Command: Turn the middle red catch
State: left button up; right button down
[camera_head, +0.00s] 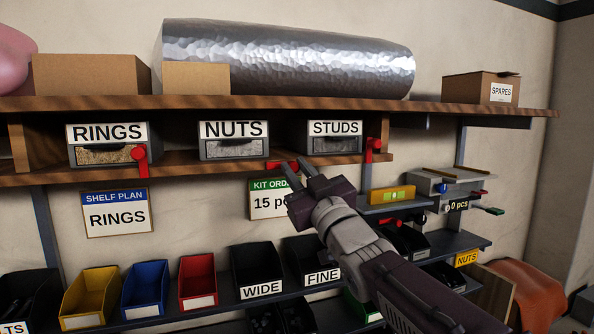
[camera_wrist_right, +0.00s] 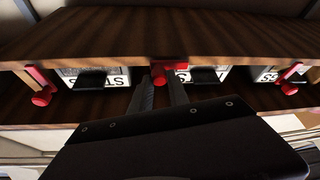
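The middle red catch (camera_head: 275,166) is on the lower shelf board's front edge, between the NUTS and STUDS drawers. In the head view my right gripper (camera_head: 301,171) partly covers it. In the right wrist view the middle catch (camera_wrist_right: 160,66) shows a crosswise red bar and a round knob. My right gripper (camera_wrist_right: 163,88) is open, its two fingers apart and pointing at that knob. The knob lies at or just beyond the fingertips; I cannot tell whether they touch it. My left gripper is not in view.
Other red catches sit by the RINGS drawer (camera_head: 107,144) and right of the STUDS drawer (camera_head: 334,137). The NUTS drawer (camera_head: 233,140) is between them. A wooden shelf (camera_head: 420,105) overhangs the drawers. Below are a KIT ORDER card (camera_head: 268,200) and several bins.

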jog(key=n+p, duration=0.1)
jog(key=r+n+g+y+p, duration=0.1)
jog(key=n, duration=0.1)
jog(key=shift+s+a+r+n+g+y+p, duration=0.2)
jog(key=shift+a+r+n+g+p, duration=0.65)
jog(key=shift+n+p, duration=1.6)
jog(key=shift+s+a+r+n+g+y+p, duration=0.1)
jog(key=shift+s+a+r+n+g+p, duration=0.3)
jog(key=shift+n+g+p, duration=2)
jog(key=shift+a+r+n+t+y+p, duration=0.1)
jog(key=shift+a+r+n+p, duration=0.6)
jog(key=shift+n, duration=3.25)
jog(key=shift+d+r, duration=0.15)
